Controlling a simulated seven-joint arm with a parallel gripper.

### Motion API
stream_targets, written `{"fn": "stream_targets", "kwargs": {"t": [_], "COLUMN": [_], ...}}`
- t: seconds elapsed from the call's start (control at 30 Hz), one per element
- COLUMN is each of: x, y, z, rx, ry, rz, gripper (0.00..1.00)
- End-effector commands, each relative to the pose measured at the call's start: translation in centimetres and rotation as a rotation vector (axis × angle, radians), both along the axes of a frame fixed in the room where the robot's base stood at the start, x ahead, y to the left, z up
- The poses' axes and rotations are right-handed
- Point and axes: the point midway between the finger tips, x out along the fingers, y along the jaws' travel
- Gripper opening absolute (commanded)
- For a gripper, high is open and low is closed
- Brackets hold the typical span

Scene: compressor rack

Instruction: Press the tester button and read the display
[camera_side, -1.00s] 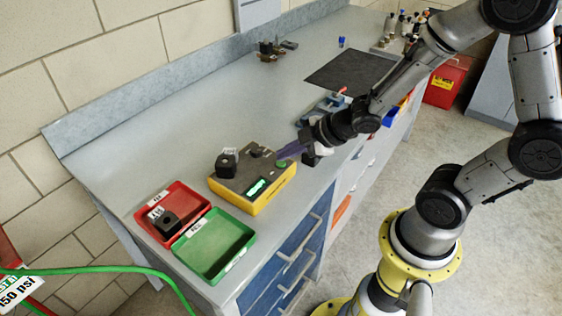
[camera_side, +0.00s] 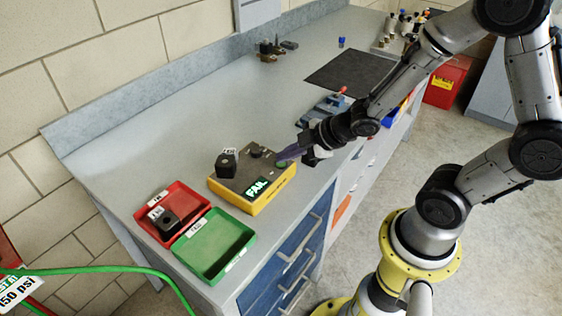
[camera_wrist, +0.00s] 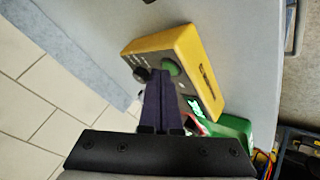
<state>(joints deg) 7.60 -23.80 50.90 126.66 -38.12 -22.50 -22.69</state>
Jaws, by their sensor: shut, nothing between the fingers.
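The yellow tester (camera_side: 262,204) with a dark top stands near the bench's front edge. Its display (camera_side: 257,187) is lit green and reads FAIL. A black block (camera_side: 226,163) with a white label sits on its top at the left. The green button (camera_wrist: 171,67) is on the tester's top, close to the fingertips; it also shows in the side view (camera_side: 282,163). My gripper (camera_side: 282,159) is shut and empty, its purple fingers at the button. I cannot tell whether they touch it. In the wrist view the fingers (camera_wrist: 162,75) point at the tester and cover part of its top.
A red tray (camera_side: 192,199) holding a black block (camera_side: 168,222) and an empty green tray (camera_side: 213,248) stand left of the tester. A blue tool (camera_side: 322,110) lies behind my gripper. A dark mat (camera_side: 350,72) is farther back. The middle of the bench is clear.

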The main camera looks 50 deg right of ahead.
Motion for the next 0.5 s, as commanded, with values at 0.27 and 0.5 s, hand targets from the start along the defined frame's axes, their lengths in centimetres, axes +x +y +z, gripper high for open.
{"fn": "stream_targets", "kwargs": {"t": [0.27,0.5], "x": [-0.07,-0.09], "y": [-0.01,0.0], "z": [-0.08,0.73], "rx": [0.0,0.0], "ry": [0.004,0.004], "rz": [0.0,0.001], "gripper": [0.0,0.0]}}
